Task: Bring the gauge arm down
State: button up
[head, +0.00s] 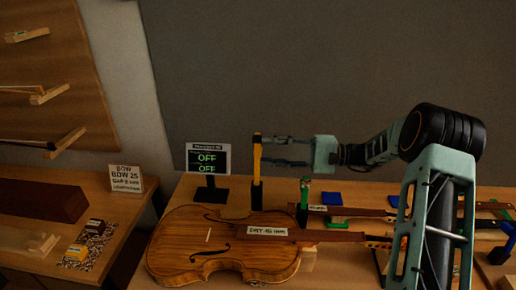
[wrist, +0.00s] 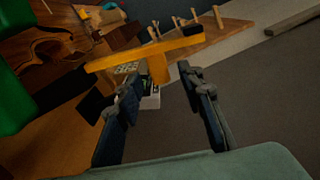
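The yellow part that looks like the gauge arm (head: 257,160) stands upright on a black base (head: 257,195) behind the violin in the head view. In the wrist view it shows as a long yellow bar (wrist: 140,53) with a short stem, crossing just beyond my fingers. My gripper (head: 264,150) reaches in level from the right, its fingertips close to the upper part of the yellow piece. In the wrist view my gripper (wrist: 160,88) has its fingers wide apart with nothing held between them. I cannot tell whether a finger touches the yellow piece. A display (head: 208,158) behind reads OFF twice.
A violin body (head: 180,245) with a paper label (head: 267,231) lies in front on the bench. A green-topped post (head: 304,190) stands just right of the yellow piece, and shows large and close in the wrist view (wrist: 15,85). Violin necks and small tools lie to the right.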

aim_at(258, 151)
jog(key=shift+a+p, duration=0.3)
jog(key=shift+a, duration=1.65)
grip_shut()
